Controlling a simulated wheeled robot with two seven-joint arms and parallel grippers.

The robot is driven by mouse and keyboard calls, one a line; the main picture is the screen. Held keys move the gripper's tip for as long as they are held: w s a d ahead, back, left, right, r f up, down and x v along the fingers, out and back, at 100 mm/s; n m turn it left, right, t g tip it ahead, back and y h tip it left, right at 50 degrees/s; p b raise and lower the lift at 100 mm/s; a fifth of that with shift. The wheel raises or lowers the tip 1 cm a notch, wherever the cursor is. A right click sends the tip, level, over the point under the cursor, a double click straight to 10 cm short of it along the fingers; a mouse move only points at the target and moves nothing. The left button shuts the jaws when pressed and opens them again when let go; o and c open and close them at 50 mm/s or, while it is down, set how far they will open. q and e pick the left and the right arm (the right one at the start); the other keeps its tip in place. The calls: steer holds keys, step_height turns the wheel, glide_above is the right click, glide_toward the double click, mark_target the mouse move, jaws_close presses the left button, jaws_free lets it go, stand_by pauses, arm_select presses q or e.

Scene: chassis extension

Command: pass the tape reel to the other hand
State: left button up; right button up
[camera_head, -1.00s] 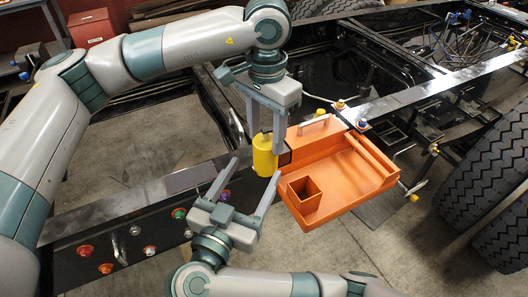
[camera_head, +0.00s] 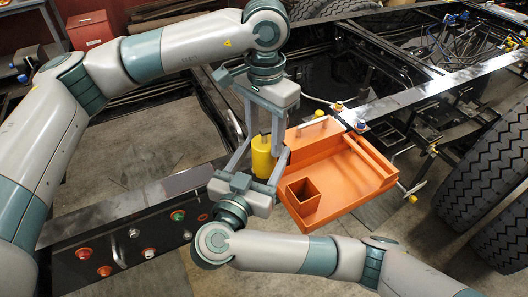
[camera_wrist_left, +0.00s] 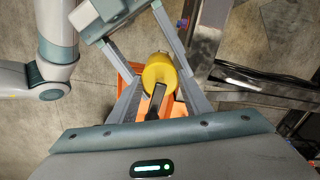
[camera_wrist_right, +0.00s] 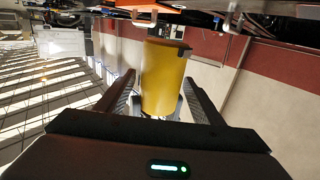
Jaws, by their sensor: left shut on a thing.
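The yellow tape reel (camera_head: 262,158) is a cylinder held upright above the chassis rail, left of the orange tray. My left gripper (camera_head: 263,135) comes down from above and is shut on the reel. The reel's round yellow end and a dark bar show between its fingers in the left wrist view (camera_wrist_left: 159,72). My right gripper (camera_head: 262,166) comes up from below, with its fingers apart on either side of the reel. In the right wrist view the reel (camera_wrist_right: 163,78) stands between the open fingers; contact cannot be told.
The orange tray (camera_head: 345,188) with a square cup (camera_head: 303,196) is close to the right of the grippers. The black chassis rail (camera_head: 120,240) with buttons runs below left. Large tyres (camera_head: 480,185) stand at the right.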

steer(key=c, duration=0.9)
arm_select(q)
steer(key=o, duration=1.5)
step_height(320, 180, up, 12)
